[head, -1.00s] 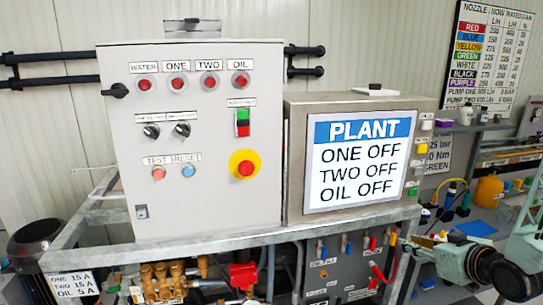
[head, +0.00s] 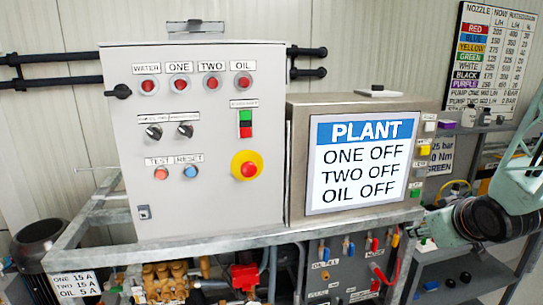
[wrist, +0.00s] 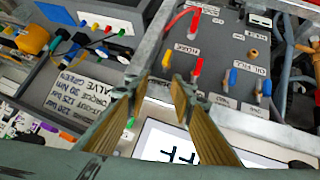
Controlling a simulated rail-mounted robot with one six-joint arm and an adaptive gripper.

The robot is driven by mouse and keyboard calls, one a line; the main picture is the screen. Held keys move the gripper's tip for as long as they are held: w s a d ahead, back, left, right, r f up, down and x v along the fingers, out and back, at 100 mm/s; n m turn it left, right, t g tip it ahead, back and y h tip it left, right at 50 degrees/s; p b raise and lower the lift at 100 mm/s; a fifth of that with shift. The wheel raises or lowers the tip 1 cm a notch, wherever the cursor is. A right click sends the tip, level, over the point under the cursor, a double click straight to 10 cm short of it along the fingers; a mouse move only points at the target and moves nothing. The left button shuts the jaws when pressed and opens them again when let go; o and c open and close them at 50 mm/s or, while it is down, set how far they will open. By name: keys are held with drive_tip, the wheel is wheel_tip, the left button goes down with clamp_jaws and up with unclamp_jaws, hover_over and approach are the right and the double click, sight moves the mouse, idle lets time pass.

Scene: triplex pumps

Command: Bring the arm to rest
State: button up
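My arm (head: 490,212) shows at the right edge of the head view, in front of the shelving and right of the plant screen. My gripper (wrist: 160,88) shows in the wrist view with its two fingers apart and nothing seen between them. Its fingers have tan inner faces. Part of the plant screen (wrist: 180,147) lies beyond and below the fingers in that view, its lettering turned. In the head view the plant screen (head: 362,162) reads one off, two off, oil off.
A grey control cabinet (head: 205,220) stands on a metal frame (head: 200,247). Brass pump parts (head: 170,275) sit below. Shelving (head: 450,275) stands at right.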

drive_tip(key=s+a+r+m+g+h, duration=0.1)
drive_tip(key=s+a+r, duration=0.35)
drive_tip(key=s, duration=0.25)
drive_tip(key=s+a+r+m+g, duration=0.1)
drive_tip(key=s+a+r+g, duration=0.15)
drive_tip(key=s+r, duration=0.4)
drive_tip(key=s+a+r, duration=0.1)
drive_tip(key=s+a, duration=0.4)
drive_tip(key=s, duration=0.3)
drive_tip(key=s+a+r+g+y, duration=0.1)
drive_tip(key=s+a, duration=0.4)
drive_tip(key=s, duration=0.4)
drive_tip(key=s+a+r+g+y, duration=0.1)
drive_tip(key=s+a+r, duration=0.1)
drive_tip(key=s+a, duration=0.3)
drive_tip(key=s, duration=0.3)
drive_tip(key=shift+s+m, duration=0.3)
drive_tip(key=shift+s, duration=0.05)
